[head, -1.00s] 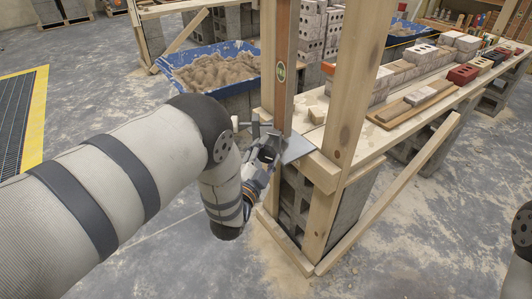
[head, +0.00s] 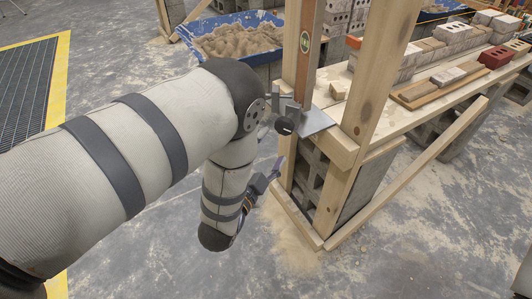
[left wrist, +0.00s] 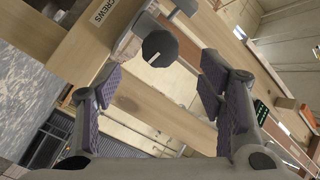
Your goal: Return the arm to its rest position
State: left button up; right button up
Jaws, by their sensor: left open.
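My left arm comes in from the left and bends down at the elbow. Its left gripper (head: 268,180) hangs beside the bench's near corner, below and apart from a clamp-like metal fitting with a dark round knob (head: 284,126). In the left wrist view, the two purple-padded fingers of the left gripper (left wrist: 162,95) are spread, with nothing held between them. The dark knob (left wrist: 160,48) shows beyond the fingers, with wooden beams behind it. My right gripper is not in view.
The wooden bench (head: 345,150) bears bricks and boards, with upright posts at its near end. A diagonal brace (head: 440,150) slopes to the floor on the right. A blue tub (head: 205,50) of mortar stands behind. Dusty floor is open at the front.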

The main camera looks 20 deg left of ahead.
pick_arm(q)
jog(key=shift+s, duration=1.15)
jog(key=s+a+f+n+g+y+p, duration=0.1)
jog(key=s+a+f+n+g, duration=0.2)
jog(key=s+f+g, duration=0.4)
jog(key=s+a+f+n+g+y, duration=0.1)
jog(key=s+a+f+n+g, duration=0.15)
jog(key=s+f, duration=0.45)
jog(key=s+r+n+g+h+p, duration=0.1)
jog(key=s+n+g, duration=0.4)
jog(key=s, duration=2.1)
jog(key=g, duration=0.6)
jog(key=shift+s+d+r, duration=0.3)
jog(key=shift+s+d, duration=0.1)
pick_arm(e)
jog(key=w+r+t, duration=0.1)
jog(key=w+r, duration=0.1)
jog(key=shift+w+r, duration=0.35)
pick_arm(q)
jog(key=shift+n, duration=0.25)
